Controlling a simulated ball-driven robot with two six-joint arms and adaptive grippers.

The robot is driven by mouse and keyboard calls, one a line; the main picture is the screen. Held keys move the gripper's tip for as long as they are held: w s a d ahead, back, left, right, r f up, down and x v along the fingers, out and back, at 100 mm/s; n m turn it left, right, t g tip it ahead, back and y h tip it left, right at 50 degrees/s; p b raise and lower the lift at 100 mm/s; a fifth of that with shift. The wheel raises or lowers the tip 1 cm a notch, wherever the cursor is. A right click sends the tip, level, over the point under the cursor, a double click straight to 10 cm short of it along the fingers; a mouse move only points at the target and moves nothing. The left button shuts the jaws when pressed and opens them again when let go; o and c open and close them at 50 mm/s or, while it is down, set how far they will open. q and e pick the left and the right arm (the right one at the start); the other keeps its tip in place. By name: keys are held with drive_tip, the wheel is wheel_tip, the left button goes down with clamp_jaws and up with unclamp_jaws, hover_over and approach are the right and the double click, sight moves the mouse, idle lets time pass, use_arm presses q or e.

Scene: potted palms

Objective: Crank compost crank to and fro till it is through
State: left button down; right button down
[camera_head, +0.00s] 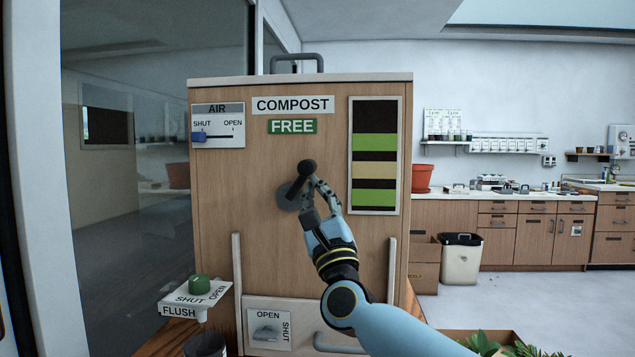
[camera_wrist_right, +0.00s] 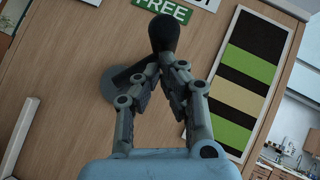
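The compost crank (camera_head: 303,179) has a dark knob and a grey round hub on the front of the wooden compost box (camera_head: 240,220). The knob stands up and right of the hub. My right gripper (camera_head: 318,190) is at the crank from the lower right. In the right wrist view the fingertips (camera_wrist_right: 166,62) meet just below the black knob (camera_wrist_right: 163,33), closed around the handle's lower part; the fingers hide part of the crank arm. A green FREE sign (camera_head: 292,126) sits under the COMPOST label. A striped green, tan and dark panel (camera_head: 375,156) is right of the crank. My left gripper is not in view.
An AIR slider (camera_head: 199,136) is at the box's upper left, at SHUT. A FLUSH shelf (camera_head: 196,296) with a green knob juts out at lower left. An OPEN/SHUT latch (camera_head: 267,332) and grey handle (camera_head: 338,345) are low on the front. Plants (camera_head: 490,345) stand at lower right.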

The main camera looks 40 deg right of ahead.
sight(304, 175)
drive_tip(key=r+n+y+p, duration=0.1)
drive_tip(key=n+y+p, duration=0.2)
drive_tip(key=p, duration=0.1)
drive_tip(key=w+a+r+n+g+y+p, duration=0.1)
drive_tip(key=n+y+p, duration=0.2)
drive_tip(key=n+p, duration=0.1)
drive_tip(key=w+a+r+n+g+y+p, duration=0.1)
drive_tip(key=r+n+y+p, duration=0.1)
drive_tip(key=n+p, duration=0.2)
drive_tip(key=shift+w+r+y+p, duration=0.15)
drive_tip(key=shift+y+p, duration=0.25)
drive_tip(key=shift+p, duration=0.5)
drive_tip(key=shift+w+a, duration=1.4)
drive_tip(key=shift+w, duration=0.25)
drive_tip(key=shift+w+a, duration=0.15)
